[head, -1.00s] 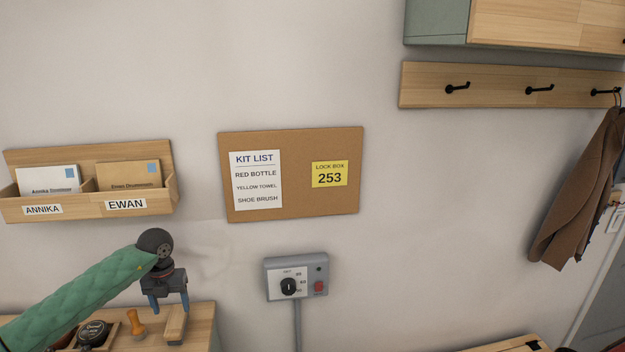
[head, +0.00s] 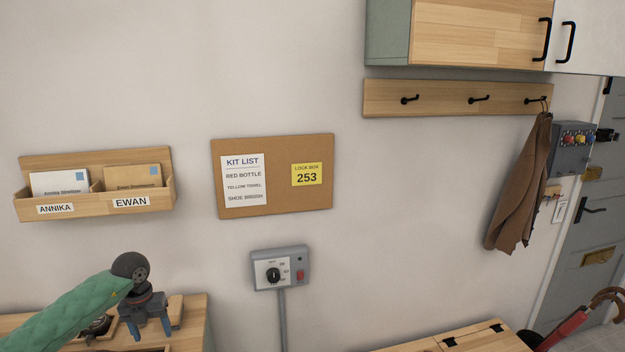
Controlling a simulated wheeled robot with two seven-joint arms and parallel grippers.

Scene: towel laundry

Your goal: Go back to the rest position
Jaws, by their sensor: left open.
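My left gripper (head: 148,328) points down at the lower left of the head view, at the end of my green-sleeved arm. Its two blue fingers are apart, with nothing seen between them. It is over or in front of a wooden cabinet top (head: 192,310), and I cannot tell how far above it is. My right gripper is not in the view.
A wooden block (head: 176,309) and dark round items lie near the left gripper. On the wall are a letter rack (head: 95,205), a cork board (head: 272,205), a grey control box (head: 280,268) and a hook rail (head: 440,98) with a brown cloth (head: 517,190). A wooden bench (head: 480,343) is lower right.

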